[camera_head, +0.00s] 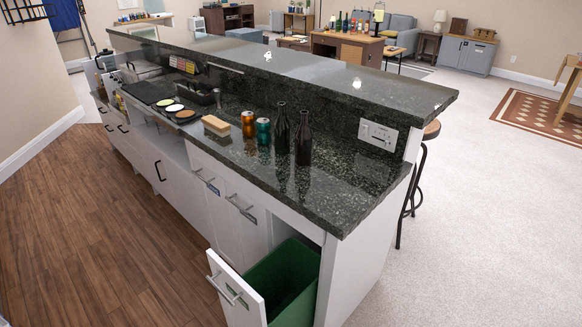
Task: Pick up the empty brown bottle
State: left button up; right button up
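Two dark bottles stand upright on the lower dark granite counter, near its right end. The left bottle (282,130) looks near black. The right bottle (304,138) looks dark brown and stands just beside it, close to the raised back ledge. At this size I cannot tell whether either is empty. Neither of my grippers shows in the head view, and nothing is holding the bottles.
An orange can (248,124), a teal can (263,130) and a tan block (216,125) stand left of the bottles. A pulled-out drawer (237,289) with a green bin (283,277) juts out below the counter. Wooden floor (110,220) in front is clear.

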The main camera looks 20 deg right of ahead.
aim_at(304, 136)
jog(key=u, duration=0.45)
jog(key=l+u, duration=0.15)
jog(key=u, duration=0.25)
jog(key=l+u, duration=0.2)
jog(key=u, duration=0.2)
jog(key=k+l+u, duration=0.1)
jog(key=u, duration=0.3)
jog(key=k+l+u, duration=0.45)
jog(key=l+u, duration=0.15)
jog(key=l, duration=0.2)
